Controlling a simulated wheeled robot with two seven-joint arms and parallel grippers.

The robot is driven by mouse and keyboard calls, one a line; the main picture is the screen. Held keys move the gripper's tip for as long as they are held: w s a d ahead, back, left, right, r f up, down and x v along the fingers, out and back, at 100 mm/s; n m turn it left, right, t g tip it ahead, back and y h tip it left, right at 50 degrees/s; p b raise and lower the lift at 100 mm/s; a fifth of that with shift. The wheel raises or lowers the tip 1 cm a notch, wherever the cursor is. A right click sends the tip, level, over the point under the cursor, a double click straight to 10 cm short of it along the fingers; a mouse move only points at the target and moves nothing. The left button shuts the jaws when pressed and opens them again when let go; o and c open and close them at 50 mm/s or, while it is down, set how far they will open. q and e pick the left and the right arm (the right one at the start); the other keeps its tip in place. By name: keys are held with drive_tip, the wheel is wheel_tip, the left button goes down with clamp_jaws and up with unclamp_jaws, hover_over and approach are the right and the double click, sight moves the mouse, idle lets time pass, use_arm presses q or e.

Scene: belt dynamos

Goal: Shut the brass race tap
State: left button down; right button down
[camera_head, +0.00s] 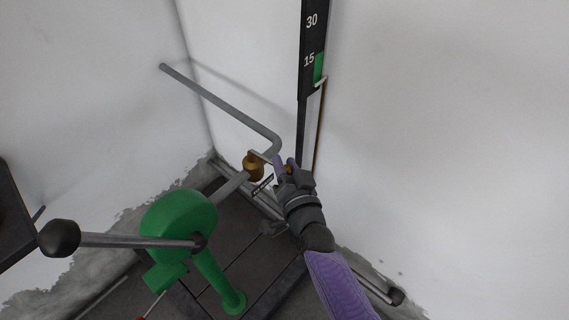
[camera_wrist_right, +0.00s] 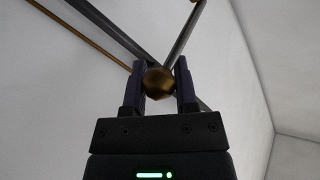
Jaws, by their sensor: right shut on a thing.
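The brass race tap (camera_head: 253,166) sits on a grey pipe near the corner of the walls, left of my right gripper. My right gripper (camera_head: 283,164) reaches in from the lower right, beside the tap. In the right wrist view, my right gripper (camera_wrist_right: 159,80) has its two dark purple fingers shut on a round brass knob (camera_wrist_right: 160,83), one finger on each side. Grey rods run away behind the knob. The join between knob and tap body is mostly hidden by the gripper. My left gripper is not in view.
A green pump-like machine (camera_head: 180,225) with a grey crank and black ball knob (camera_head: 59,238) stands at the lower left. A grey bent pipe (camera_head: 220,103) runs along the wall above the tap. A black gauge strip (camera_head: 312,40) marked 15 and 30 is on the wall.

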drive_tip(key=shift+s+d+f, duration=0.15)
drive_tip(key=shift+f, duration=0.35)
drive_tip(key=shift+c, duration=2.2)
unclamp_jaws()
drive_tip(key=shift+d, duration=0.15)
drive_tip(key=shift+o, duration=0.5)
drive_tip(key=shift+r, duration=0.2)
drive_tip(key=shift+r, duration=0.1)
drive_tip(key=shift+s, duration=0.4)
drive_tip(key=p+v, duration=0.2)
drive_tip(key=v, duration=0.7)
